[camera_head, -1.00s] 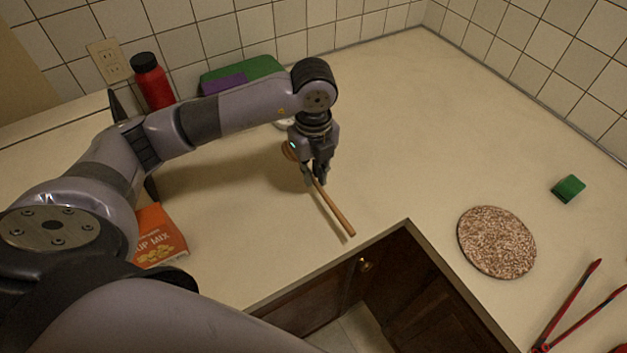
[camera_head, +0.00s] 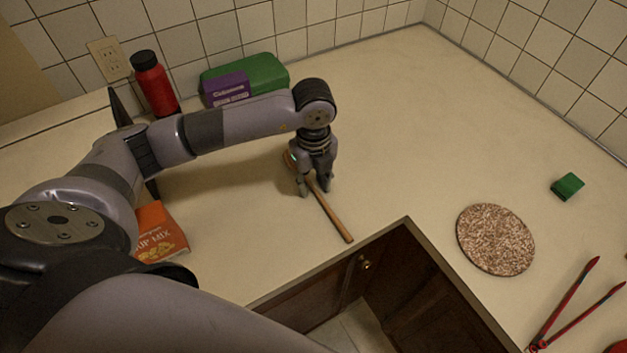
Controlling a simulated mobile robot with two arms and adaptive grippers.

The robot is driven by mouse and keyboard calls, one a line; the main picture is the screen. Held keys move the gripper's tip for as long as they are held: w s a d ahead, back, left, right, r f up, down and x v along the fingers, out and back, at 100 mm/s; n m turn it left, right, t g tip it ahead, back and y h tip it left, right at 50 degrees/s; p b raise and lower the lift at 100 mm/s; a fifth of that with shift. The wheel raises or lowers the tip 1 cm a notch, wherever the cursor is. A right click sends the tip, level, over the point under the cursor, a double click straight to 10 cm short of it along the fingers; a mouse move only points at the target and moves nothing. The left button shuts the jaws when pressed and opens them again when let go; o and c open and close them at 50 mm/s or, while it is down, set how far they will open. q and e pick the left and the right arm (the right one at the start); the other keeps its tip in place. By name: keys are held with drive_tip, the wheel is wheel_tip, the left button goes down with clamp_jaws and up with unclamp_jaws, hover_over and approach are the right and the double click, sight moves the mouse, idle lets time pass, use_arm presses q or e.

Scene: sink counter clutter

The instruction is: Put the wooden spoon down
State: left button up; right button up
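The wooden spoon (camera_head: 334,218) lies on the beige counter near the front edge, its handle pointing down and right toward the cabinet opening. My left gripper (camera_head: 314,189) is directly over the spoon's upper part, fingers pointing down and spread apart on either side of the handle. The gripper looks open, and the spoon appears to rest on the counter. The spoon's bowl end is mostly hidden behind the gripper. My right gripper is not in view.
An orange soup-mix packet (camera_head: 160,233), a red bottle (camera_head: 155,86), a purple box (camera_head: 226,90) and a green item (camera_head: 268,71) are left and behind. The counter's middle is clear.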

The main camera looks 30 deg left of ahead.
sight(314, 186)
use_arm(q)
drive_tip(key=shift+r, duration=0.1)
drive_tip(key=shift+r, duration=0.2)
wheel_tip(314, 186, up, 12)
drive_tip(key=b, duration=0.2)
